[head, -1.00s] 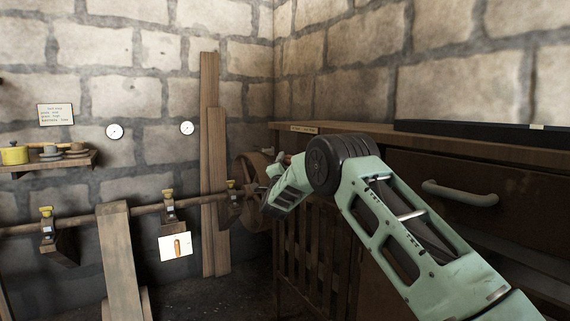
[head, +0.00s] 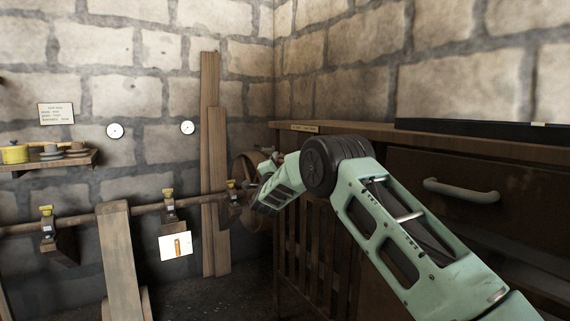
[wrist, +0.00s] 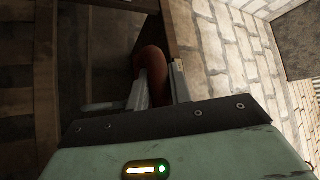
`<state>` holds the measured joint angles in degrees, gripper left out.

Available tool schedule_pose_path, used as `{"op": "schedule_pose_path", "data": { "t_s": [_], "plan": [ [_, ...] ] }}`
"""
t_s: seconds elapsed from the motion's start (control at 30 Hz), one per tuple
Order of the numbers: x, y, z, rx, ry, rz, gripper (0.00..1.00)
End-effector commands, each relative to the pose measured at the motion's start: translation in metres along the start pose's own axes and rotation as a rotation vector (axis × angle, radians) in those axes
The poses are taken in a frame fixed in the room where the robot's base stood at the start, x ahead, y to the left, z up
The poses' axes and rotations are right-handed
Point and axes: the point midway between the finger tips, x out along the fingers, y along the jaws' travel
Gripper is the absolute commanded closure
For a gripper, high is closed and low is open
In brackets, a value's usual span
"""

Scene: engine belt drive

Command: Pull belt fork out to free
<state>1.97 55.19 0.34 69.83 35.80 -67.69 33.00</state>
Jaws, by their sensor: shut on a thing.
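A rounded reddish-brown handle (wrist: 152,62), which looks like the belt fork's grip, sits between the fingers of my gripper (wrist: 160,88) in the wrist view. The gripper is shut on it. The fork's far end is hidden, and I cannot tell whether it is free of its mount. In the head view my gripper (head: 262,172) is small, in front of the large wooden pulley wheel (head: 246,164) at the right end of the shaft. My own wrist hides most of the handle there.
A long horizontal shaft (head: 100,217) with yellow-topped bearings runs along the left wall.

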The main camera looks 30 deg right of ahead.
Motion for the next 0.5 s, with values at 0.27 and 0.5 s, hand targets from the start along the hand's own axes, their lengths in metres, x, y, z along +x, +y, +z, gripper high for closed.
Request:
{"op": "schedule_pose_path", "data": {
  "t_s": [0.27, 0.5],
  "plan": [
    [-0.037, -0.033, 0.037, 0.003, -0.007, -0.001, 1.0],
    [-0.041, -0.037, 0.041, 0.002, -0.008, 0.0, 1.0]
  ]
}}
